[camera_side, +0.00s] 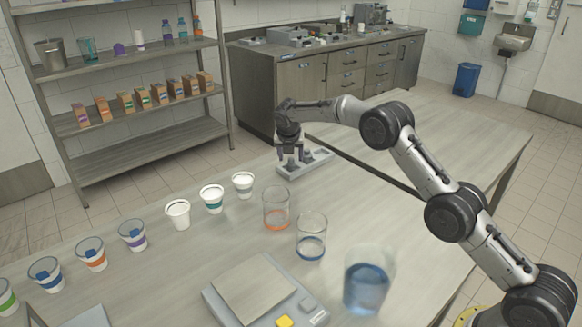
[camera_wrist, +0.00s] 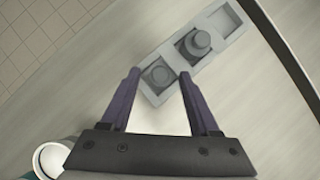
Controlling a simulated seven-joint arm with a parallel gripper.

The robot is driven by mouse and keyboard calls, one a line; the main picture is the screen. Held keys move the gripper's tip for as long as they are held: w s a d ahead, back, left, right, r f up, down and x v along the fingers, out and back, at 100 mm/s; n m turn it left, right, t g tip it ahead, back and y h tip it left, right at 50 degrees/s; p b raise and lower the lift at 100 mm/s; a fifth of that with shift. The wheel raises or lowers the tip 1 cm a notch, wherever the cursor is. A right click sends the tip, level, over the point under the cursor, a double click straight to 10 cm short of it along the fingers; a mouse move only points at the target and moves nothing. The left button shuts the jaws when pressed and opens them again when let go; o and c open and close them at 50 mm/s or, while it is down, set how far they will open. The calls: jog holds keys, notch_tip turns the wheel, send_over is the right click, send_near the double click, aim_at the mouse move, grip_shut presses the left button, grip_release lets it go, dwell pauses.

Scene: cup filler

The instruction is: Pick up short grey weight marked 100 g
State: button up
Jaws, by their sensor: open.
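A light grey holder (camera_wrist: 211,26) with a row of square recesses lies on the table; it shows in the side view (camera_side: 318,161) below my gripper. In the wrist view a short grey weight (camera_wrist: 158,75) sits in the recess at the lower left. A second grey weight (camera_wrist: 197,41) with a round knob sits in the middle recess. The recess at the upper right looks empty. My gripper (camera_wrist: 159,73) is open, pointing down, its two fingers appearing either side of the short weight. I cannot tell the exact height gap. No mark on either weight is readable.
White cups (camera_side: 178,214) stand in a row left of the holder. Clear glasses (camera_side: 276,209) with coloured bands, a blue-filled beaker (camera_side: 367,282) and a scale (camera_side: 256,290) stand nearer the front. A dark table seam (camera_side: 365,167) runs past the holder; the table right of it is clear.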

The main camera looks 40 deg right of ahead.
jog(key=shift+w+d+f, duration=0.15)
jog(key=shift+d+f, duration=0.05)
jog(key=shift+f, duration=0.25)
grip_shut()
jog(key=shift+r, duration=0.15)
